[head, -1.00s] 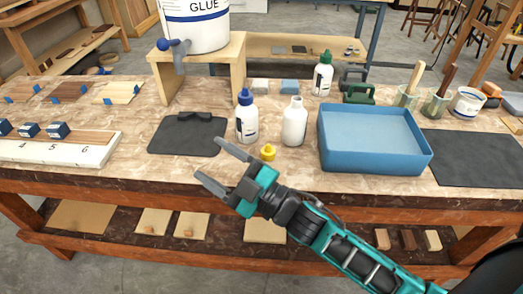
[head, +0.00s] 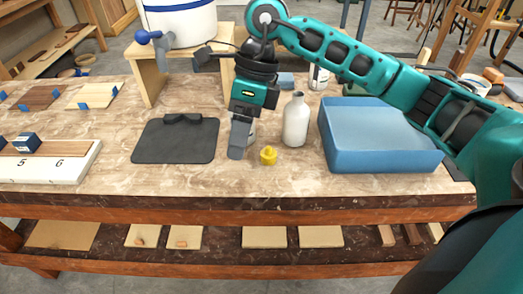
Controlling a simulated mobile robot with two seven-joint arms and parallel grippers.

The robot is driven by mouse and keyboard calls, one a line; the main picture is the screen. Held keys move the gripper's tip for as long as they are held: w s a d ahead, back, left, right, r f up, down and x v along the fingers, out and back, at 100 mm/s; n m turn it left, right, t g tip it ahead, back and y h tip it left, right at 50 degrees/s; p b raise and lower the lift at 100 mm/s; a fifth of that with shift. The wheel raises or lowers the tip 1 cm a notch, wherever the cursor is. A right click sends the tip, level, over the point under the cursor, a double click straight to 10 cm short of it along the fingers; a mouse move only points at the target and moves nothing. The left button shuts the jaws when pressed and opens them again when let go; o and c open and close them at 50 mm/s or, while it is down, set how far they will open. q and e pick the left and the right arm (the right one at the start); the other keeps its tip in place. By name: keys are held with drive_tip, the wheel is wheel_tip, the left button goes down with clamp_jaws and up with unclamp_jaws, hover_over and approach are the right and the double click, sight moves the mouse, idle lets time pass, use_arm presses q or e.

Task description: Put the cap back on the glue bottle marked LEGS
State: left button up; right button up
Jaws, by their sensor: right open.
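The uncapped white glue bottle (head: 295,122) stands upright on the workbench, its neck bare; no marking is readable on it. The yellow cap (head: 268,156) lies on the bench in front of it, slightly left. My right gripper (head: 240,146) points down just left of the yellow cap, with the bottle farther right. It is open and apart from the cap; one finger shows clearly. Another white bottle (head: 252,133) is almost wholly hidden behind this gripper. My left gripper is not in view.
A blue tray (head: 385,158) stands right of the uncapped bottle. A dark mat (head: 175,145) lies to the left. A wooden stand (head: 150,88) bears the large glue container (head: 180,22) behind. Bare benchtop lies in front of the cap.

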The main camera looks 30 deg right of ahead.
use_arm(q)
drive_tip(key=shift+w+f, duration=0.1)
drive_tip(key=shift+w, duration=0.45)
use_arm(e)
drive_tip(key=w+d+r+t+h, duration=0.1)
drive_tip(key=w+d+r+h, duration=0.1)
drive_tip(key=d, duration=0.5)
drive_tip(key=shift+w+d+r+m+h, duration=0.3)
drive_tip(key=shift+w+r+m+h, duration=0.15)
drive_tip(key=shift+h, duration=0.45)
drive_tip(key=shift+f, duration=0.1)
drive_tip(key=b, duration=0.1)
hover_over(268, 147)
wheel_tip(268, 147, down, 6)
drive_tip(key=shift+f, duration=0.25)
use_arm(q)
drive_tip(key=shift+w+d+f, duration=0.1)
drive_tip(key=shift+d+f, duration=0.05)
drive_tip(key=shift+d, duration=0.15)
use_arm(e)
drive_tip(key=shift+f, duration=0.55)
wheel_tip(268, 147, down, 5)
drive_tip(key=shift+r+b, duration=0.1)
drive_tip(key=shift+b, duration=0.2)
drive_tip(key=shift+f, duration=0.25)
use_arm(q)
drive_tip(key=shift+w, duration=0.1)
